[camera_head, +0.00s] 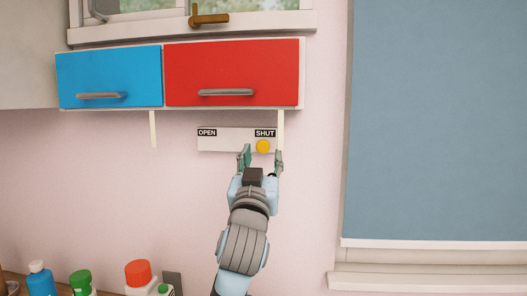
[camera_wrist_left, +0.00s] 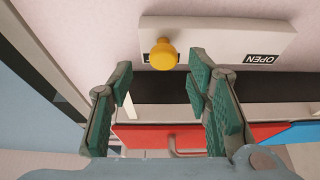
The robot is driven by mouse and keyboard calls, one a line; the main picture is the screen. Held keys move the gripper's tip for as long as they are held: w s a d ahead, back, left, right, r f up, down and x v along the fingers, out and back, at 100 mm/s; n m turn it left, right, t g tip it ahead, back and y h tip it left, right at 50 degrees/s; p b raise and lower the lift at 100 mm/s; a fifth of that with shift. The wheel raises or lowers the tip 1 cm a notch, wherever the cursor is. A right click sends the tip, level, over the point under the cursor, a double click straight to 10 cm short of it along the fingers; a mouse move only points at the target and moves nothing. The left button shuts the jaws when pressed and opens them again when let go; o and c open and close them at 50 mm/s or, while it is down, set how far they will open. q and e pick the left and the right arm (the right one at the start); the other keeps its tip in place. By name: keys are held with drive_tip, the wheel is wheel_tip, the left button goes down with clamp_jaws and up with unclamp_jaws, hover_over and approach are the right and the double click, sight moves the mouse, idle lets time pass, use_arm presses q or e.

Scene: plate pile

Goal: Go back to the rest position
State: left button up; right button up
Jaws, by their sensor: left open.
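My left gripper (camera_head: 261,158) is raised in front of the wall panel, with its fingers spread apart and nothing held between them. It also shows in the left wrist view (camera_wrist_left: 160,80), green pads apart. The yellow knob (camera_head: 262,146) sits at the SHUT end of the white panel (camera_head: 228,141). In the left wrist view the knob (camera_wrist_left: 163,54) appears just beyond the gap between the fingertips and mostly covers the SHUT label. No contact shows between fingers and knob. My right gripper is not in view.
Above the panel hangs a cabinet with a blue door (camera_head: 110,76) and a red door (camera_head: 231,72), both closed. Bottles stand at lower left, among them one with a red cap (camera_head: 138,273). A blue blind (camera_head: 440,120) hangs at right. The wall right of my arm is clear.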

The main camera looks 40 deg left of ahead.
use_arm(q)
drive_tip(key=v, duration=0.3)
drive_tip(key=shift+s+d, duration=0.25)
drive_tip(key=shift+a, duration=0.1)
